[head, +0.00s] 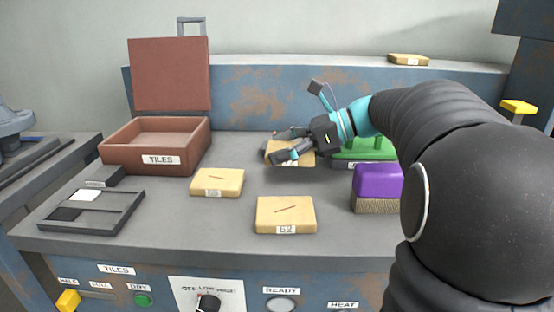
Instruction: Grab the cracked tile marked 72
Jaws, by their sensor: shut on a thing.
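My gripper (283,144) is shut on a yellowish tile (306,159) toward the back middle of the bench. The fingers cover much of this tile, and its number cannot be read. Whether it is lifted or rests on the bench is hard to tell.
An open brown box (158,168) labelled TILES stands at the left, beside a dark tray (120,212). A purple brush (377,183) and a green object (366,150) stand right of my gripper. Another tile (408,59) lies on the back ledge. Front-panel controls include a knob (208,303).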

